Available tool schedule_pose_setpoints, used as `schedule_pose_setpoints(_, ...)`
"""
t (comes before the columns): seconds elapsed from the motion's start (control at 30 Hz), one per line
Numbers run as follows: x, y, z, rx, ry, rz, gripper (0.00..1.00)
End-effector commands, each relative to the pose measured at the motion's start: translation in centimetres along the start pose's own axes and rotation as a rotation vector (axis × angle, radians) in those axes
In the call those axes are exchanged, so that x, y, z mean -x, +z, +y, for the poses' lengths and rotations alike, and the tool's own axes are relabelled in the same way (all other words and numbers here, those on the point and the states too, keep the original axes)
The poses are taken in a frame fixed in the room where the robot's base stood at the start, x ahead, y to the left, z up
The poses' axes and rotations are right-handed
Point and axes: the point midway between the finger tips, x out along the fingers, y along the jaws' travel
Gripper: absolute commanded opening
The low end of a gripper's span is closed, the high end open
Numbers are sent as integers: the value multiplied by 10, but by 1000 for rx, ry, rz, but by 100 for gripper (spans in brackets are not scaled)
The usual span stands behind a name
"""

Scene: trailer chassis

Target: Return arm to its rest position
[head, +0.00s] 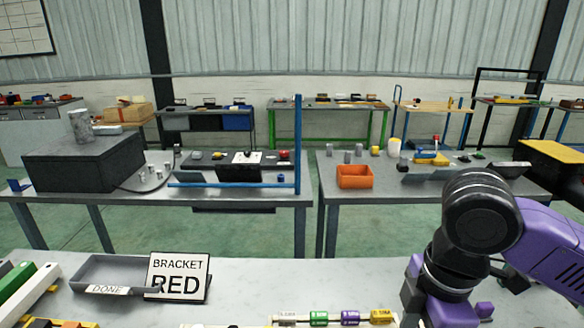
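My purple and black arm (480,230) is folded at the lower right of the head view, over the right part of the near table. Its end points down behind the arm links, and I cannot make out the gripper's fingertips. I cannot tell whether anything is held.
On the near table (240,290) stand a grey tray marked DONE (105,290), a sign reading BRACKET RED (178,276) and a rack with coloured pieces (340,318). Behind an aisle, tables hold a dark box (85,165), a blue frame (298,145) and an orange bin (354,176).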

Motion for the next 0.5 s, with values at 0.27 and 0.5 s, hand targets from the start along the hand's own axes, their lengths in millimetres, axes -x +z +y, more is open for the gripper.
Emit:
schedule_pose_setpoints(0.27, 7, -27, 30, -47, 134, 111, 41)
schedule_pose_setpoints(0.5, 36, -73, 68, -101, 327, 331, 41)
